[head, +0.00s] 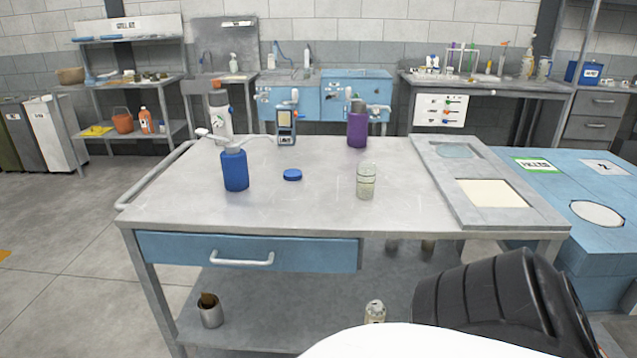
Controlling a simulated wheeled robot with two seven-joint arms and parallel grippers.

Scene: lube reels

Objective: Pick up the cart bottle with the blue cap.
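On the cart's grey top (310,215) stands a blue bottle (235,171) with a light pump-like top, at the left. A flat blue cap-like disc (292,175) lies alone right of it. A clear bottle (366,182) with a pale top stands upright further right. A purple bottle (357,130) stands at the back edge. I cannot make out a bottle wearing a blue cap on the cart. Neither of my grippers is in view; part of my own arm covers the bottom right.
The lower shelf (260,310) holds a metal can (211,311) and a pale bottle (375,311). A small device (286,127) stands at the cart's back. A raised grey panel (486,185) covers the cart's right end. A blue unit (590,190) stands beside it. The front middle is clear.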

